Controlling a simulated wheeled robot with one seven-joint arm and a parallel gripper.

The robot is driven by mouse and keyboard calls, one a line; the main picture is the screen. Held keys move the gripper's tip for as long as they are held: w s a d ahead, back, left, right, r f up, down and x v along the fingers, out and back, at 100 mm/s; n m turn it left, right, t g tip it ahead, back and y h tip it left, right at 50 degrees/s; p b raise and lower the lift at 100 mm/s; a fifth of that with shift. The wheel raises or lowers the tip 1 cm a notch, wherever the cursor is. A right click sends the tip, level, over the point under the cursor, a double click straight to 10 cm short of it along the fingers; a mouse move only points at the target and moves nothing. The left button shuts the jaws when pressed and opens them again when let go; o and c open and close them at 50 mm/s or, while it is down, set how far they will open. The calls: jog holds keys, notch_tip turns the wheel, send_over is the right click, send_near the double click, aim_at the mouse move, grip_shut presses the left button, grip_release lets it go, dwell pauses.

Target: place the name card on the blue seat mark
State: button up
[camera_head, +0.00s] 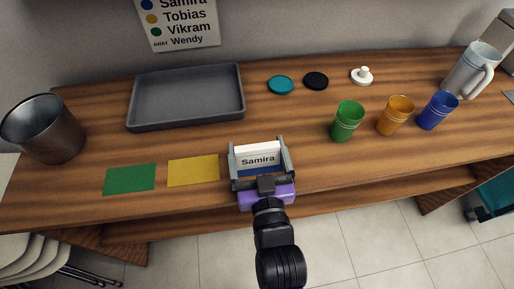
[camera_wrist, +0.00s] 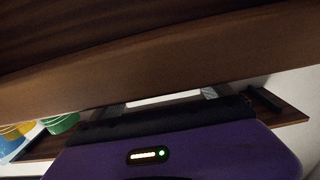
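The white name card (camera_head: 259,160), reading "Samira", is upright between the two fingers of my gripper (camera_head: 259,146) in the head view. One finger is at each side edge of the card. I cannot tell whether they press on it. A strip of the blue seat mark (camera_head: 262,171) shows just below the card. Whether the card touches the mark is not clear. My wrist hides the near part of the mark. In the wrist view the finger ends (camera_wrist: 163,101) are set wide apart, and the card cannot be made out with certainty.
A yellow mark (camera_head: 194,171) and a green mark (camera_head: 130,179) lie to the left. A grey tray (camera_head: 187,125) is behind them, and a metal bin (camera_head: 43,128) at far left. Green (camera_head: 347,121), orange (camera_head: 395,115) and blue (camera_head: 438,110) cups stand right. The table's front edge is close.

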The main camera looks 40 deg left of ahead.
jog(key=shift+o, duration=0.4)
jog(key=shift+r, duration=0.15)
jog(key=b+v, duration=0.1)
jog(key=v, duration=1.1)
jog(key=s+d+f+m+t+h, duration=0.1)
jog(key=s+d+m+h, duration=0.15)
jog(key=d, duration=0.65)
jog(key=s+d+f+m+t+h, duration=0.2)
jog(key=d+h, duration=0.2)
jog(key=d, duration=0.5)
jog(key=s+d+f+m+t+h, duration=0.1)
jog(key=s+d+m+h, duration=0.15)
jog(key=d, duration=0.55)
jog(key=s+d+r+m+h, duration=0.2)
jog(key=s+d+m+h, duration=0.1)
jog(key=s+d, duration=0.4)
jog(key=shift+s+d+g+h, duration=0.2)
jog(key=shift+s+g+h, duration=0.25)
jog(key=shift+h, duration=0.45)
